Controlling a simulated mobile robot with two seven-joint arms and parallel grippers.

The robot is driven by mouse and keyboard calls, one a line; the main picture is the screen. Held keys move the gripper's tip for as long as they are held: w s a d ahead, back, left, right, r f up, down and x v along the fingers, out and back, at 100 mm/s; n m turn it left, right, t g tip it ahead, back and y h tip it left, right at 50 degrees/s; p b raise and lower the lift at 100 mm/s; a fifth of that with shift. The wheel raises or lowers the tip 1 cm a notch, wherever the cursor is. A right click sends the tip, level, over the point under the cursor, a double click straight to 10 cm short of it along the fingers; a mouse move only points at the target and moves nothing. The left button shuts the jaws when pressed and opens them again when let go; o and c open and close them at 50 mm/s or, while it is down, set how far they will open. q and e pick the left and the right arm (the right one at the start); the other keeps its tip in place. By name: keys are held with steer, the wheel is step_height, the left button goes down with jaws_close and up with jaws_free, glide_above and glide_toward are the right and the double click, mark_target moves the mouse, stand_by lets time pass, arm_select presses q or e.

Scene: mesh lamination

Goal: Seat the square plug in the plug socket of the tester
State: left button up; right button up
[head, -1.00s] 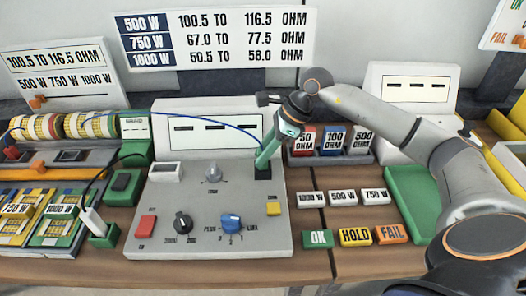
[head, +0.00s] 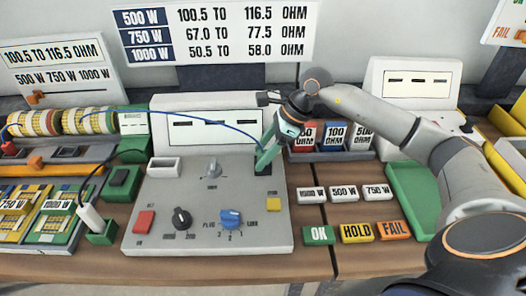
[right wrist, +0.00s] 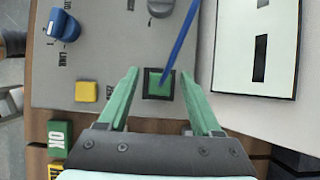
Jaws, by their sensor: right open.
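The square plug (right wrist: 159,84) shows in the right wrist view as a green square inside the dark frame of the plug socket (right wrist: 148,96). A blue cable (right wrist: 181,43) runs up from it. How deep the plug sits cannot be told. My right gripper (right wrist: 168,78) is open, with one green finger on each side of the plug and clear gaps to it. In the head view the right gripper (head: 266,160) stands tilted over the socket at the right of the grey tester (head: 200,200) and hides most of the plug. My left gripper is not in view.
The tester carries a red button (head: 144,222), a yellow button (head: 273,204) and a blue knob (head: 231,218). Resistor blocks (head: 335,138) stand behind right. Small label blocks (head: 344,193) and an OK block (head: 319,235) lie to the right.

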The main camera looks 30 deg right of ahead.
steer(key=v, duration=1.2)
steer(key=shift+d+r+b, duration=0.2)
steer(key=shift+r+b, duration=0.05)
steer(key=shift+b, duration=0.1)
steer(key=shift+r, duration=0.1)
